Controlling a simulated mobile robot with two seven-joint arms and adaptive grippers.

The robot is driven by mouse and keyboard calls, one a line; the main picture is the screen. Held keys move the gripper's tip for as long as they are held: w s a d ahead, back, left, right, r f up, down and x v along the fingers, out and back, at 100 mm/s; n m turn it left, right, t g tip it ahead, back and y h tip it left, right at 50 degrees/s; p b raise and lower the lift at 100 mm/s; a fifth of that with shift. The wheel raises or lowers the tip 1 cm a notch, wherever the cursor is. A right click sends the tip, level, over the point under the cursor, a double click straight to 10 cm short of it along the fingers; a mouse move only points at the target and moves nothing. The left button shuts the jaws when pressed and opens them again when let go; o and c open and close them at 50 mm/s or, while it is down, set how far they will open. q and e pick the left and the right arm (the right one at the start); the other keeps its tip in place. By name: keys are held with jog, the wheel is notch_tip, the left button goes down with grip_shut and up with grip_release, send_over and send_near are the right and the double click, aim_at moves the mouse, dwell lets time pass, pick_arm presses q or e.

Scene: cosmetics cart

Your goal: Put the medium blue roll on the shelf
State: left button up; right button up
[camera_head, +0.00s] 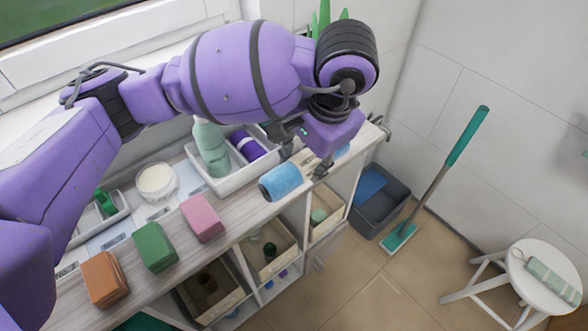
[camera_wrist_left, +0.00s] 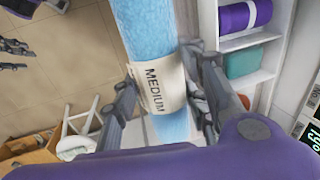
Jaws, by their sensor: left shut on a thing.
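The medium blue roll (camera_head: 282,182) is light blue with a cream band. In the left wrist view the band on the blue roll (camera_wrist_left: 146,30) reads MEDIUM. My left gripper (camera_head: 304,154) is shut around this band, one finger on each side, and holds the roll above the front edge of the cart top (camera_head: 238,222). In the left wrist view a white shelf (camera_wrist_left: 262,37) at upper right holds a purple roll (camera_wrist_left: 245,16) and a teal item. Dark fingers, apparently of my right gripper (camera_wrist_left: 16,46), show at the left edge; their opening is unclear.
A white tray (camera_head: 214,180) holds a green bottle (camera_head: 210,148) and a purple roll. Orange, green and pink blocks stand along the cart top, near a white jar (camera_head: 156,183). Floor between is clear.

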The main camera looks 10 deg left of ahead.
aim_at(298, 163)
pick_arm(q)
jog(key=f, duration=0.1)
jog(key=w+a+f, duration=0.2)
jog(key=f, duration=0.1)
jog(key=shift+w+a, duration=0.1)
jog(key=x, duration=0.3)
jog(key=shift+f, duration=0.5)
jog(key=shift+f, duration=0.25)
jog(key=o, duration=1.3)
jog(key=shift+c, duration=0.2)
